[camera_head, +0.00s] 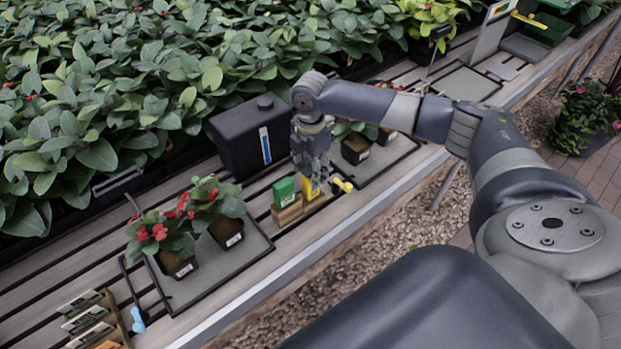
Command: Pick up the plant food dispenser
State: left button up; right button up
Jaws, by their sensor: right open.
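A small wooden holder (289,216) stands on the slatted bench with a green block-shaped item (284,191) and a yellow item (309,190) upright in it. A small yellow piece (343,185) shows just right of the yellow item. A black canister (240,140) with a blue-and-white strip stands behind them. I cannot tell from looks alone which of these is the plant food dispenser. My right gripper (316,176) is open and points down, directly over the yellow item, its fingers partly hiding it. I cannot tell whether they touch it. My left gripper is not in view.
Red-flowered potted plants stand on a dark tray (190,287) at left; more pots stand on another tray (397,151) behind my right arm. Dense leafy plants (100,100) fill the back. Seed packets (85,318) lie at lower left. The bench's front edge (375,215) drops to gravel.

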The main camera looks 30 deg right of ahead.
jog(key=shift+f, duration=0.45)
jog(key=c, duration=1)
grip_shut()
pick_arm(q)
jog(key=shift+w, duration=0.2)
pick_arm(e)
jog(key=shift+r, duration=0.1)
